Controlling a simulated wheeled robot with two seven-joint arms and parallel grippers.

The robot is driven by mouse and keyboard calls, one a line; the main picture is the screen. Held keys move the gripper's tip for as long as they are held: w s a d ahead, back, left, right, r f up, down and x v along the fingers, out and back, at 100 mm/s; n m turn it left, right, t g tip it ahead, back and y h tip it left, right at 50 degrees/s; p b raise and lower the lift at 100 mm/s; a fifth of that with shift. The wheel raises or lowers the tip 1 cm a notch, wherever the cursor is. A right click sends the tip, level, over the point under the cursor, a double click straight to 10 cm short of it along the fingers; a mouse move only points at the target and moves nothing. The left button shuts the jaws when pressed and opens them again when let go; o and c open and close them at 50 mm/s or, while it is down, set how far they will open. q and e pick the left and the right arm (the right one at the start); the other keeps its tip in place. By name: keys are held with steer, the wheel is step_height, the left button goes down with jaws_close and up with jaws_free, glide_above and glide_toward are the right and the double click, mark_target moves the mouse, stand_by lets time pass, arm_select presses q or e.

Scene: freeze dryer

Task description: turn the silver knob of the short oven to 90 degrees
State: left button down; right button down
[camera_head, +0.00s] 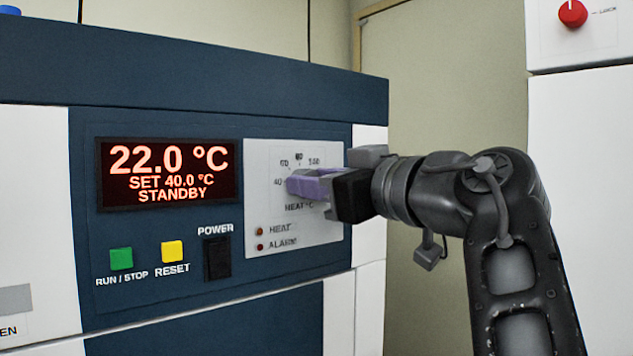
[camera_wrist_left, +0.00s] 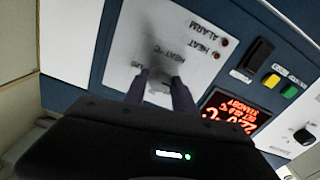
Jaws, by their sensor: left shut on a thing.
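The short oven (camera_head: 230,105) has a dark blue front with a white dial plate (camera_head: 262,160) marked HEAT °C. My left gripper (camera_head: 296,186) is at this plate, its purple fingers covering the dial centre. In the left wrist view the silver knob (camera_wrist_left: 160,88) shows between the two fingers, and the gripper is shut on it. The knob is mostly hidden in the head view, and I cannot tell its angle. The display (camera_head: 168,174) reads 22.0 °C, SET 40.0 °C, STANDBY. My right gripper is not in view.
Below the display are a green RUN/STOP button (camera_head: 121,259), a yellow RESET button (camera_head: 172,251) and a black POWER switch (camera_head: 217,257). A white cabinet with a red knob (camera_head: 572,13) stands at the right. A black knob (camera_wrist_left: 303,135) shows in the left wrist view.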

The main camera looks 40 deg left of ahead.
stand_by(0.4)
arm_select(q)
steer(key=m+p, duration=0.9)
steer(key=m, duration=1.3)
steer(key=shift+f, duration=0.1)
steer(key=shift+m, duration=0.3)
steer(key=c, duration=1)
jaws_free()
